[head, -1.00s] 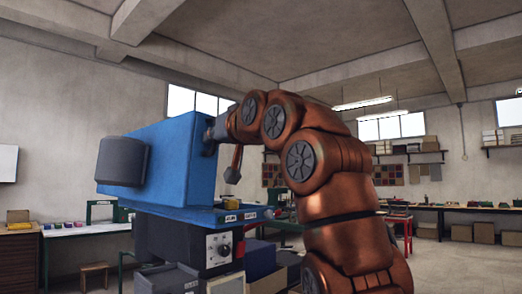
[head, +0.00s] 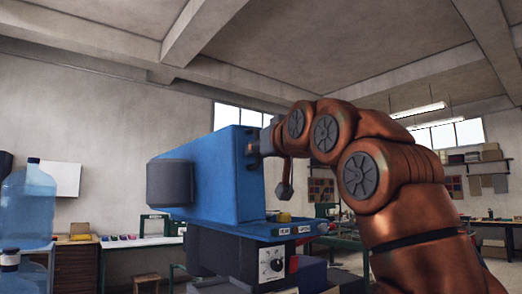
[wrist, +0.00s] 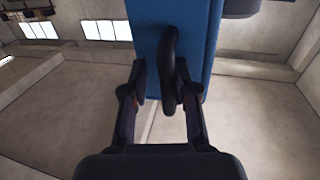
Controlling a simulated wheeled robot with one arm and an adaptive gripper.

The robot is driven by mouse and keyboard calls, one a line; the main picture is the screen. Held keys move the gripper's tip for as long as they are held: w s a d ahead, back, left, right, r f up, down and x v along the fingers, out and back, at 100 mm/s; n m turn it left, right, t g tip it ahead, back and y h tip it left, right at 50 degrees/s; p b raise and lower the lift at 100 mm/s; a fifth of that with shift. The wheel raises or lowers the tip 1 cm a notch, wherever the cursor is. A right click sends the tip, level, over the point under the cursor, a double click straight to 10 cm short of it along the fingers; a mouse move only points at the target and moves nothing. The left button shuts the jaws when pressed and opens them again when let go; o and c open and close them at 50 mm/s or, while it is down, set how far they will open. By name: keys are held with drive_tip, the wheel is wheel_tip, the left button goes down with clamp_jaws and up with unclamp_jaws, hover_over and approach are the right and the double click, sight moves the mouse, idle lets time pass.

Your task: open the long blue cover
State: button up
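The long blue cover (head: 222,190) sits on a machine with a dark body, with a dark rounded block (head: 170,183) on its left end. In the wrist view the cover (wrist: 152,35) is at the top centre, with a black bar handle (wrist: 170,65) on it. My gripper (wrist: 162,82) is open, with one finger on each side of the handle. A gap shows between the left finger and the handle; whether the right finger touches it I cannot tell. In the head view my gripper (head: 263,142) is at the cover's upper right end, its fingertips mostly hidden.
Below the cover are a blue ledge (head: 262,232) with a yellow object (head: 283,217), and a control panel with a dial (head: 272,265). Large blue water bottles (head: 27,205) stand at the left. Workbenches line the room behind.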

drive_tip(key=shift+o, duration=0.6)
drive_tip(key=shift+r, duration=0.1)
drive_tip(key=shift+s+d+r, duration=0.1)
drive_tip(key=shift+s+d+r, duration=0.25)
drive_tip(key=shift+s+d, duration=0.3)
drive_tip(key=shift+s, duration=0.2)
drive_tip(key=shift+s+f, duration=0.25)
